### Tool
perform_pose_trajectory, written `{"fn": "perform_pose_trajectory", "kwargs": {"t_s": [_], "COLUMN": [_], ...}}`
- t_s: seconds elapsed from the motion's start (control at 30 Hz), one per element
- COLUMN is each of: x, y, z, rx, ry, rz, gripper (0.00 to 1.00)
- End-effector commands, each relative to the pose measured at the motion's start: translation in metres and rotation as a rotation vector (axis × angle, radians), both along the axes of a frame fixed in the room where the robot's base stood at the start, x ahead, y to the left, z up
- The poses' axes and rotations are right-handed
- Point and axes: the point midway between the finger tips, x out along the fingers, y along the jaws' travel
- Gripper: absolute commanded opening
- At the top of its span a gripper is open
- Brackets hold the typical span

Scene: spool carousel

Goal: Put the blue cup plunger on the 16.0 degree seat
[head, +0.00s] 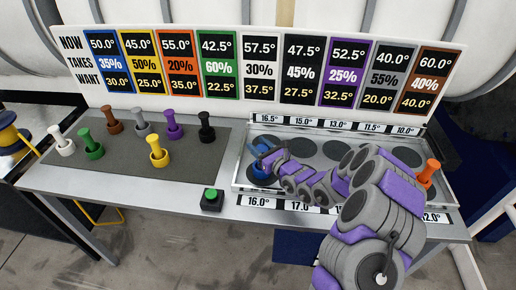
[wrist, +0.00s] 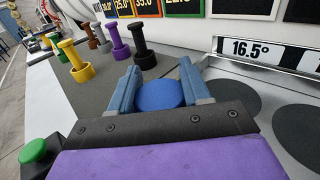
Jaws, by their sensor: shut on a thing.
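The blue cup plunger (head: 260,172) is at the front left of the metal tray, over the dark round 16.0 degree seat (head: 256,183), behind the 16.0° label (head: 258,201). My gripper (head: 264,152) reaches in from the right and is shut on the plunger. In the wrist view the plunger's round blue top (wrist: 158,95) lies between the two blue fingers of my gripper (wrist: 158,88). The fingers and arm hide part of the plunger. I cannot tell whether its cup touches the seat.
Several plungers, including a yellow one (head: 158,152), stand on the grey mat (head: 120,180) at left. An orange plunger (head: 428,172) stands at the tray's right end. A green button (head: 212,195) is at the front edge. The sign board (head: 250,103) stands behind.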

Motion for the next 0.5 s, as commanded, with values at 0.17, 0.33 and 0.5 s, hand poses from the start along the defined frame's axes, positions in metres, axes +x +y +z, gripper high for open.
{"fn": "perform_pose_trajectory", "kwargs": {"t_s": [0.17, 0.33, 0.5], "x": [0.0003, 0.0002, 0.0001], "y": [0.0001, 0.0036, 0.0041], "z": [-0.0002, -0.0030, -0.0030], "rx": [-0.003, -0.006, -0.006], "ry": [0.000, 0.002, 0.001], "rz": [-0.002, -0.001, -0.001], "gripper": [0.00, 0.50, 0.66]}}
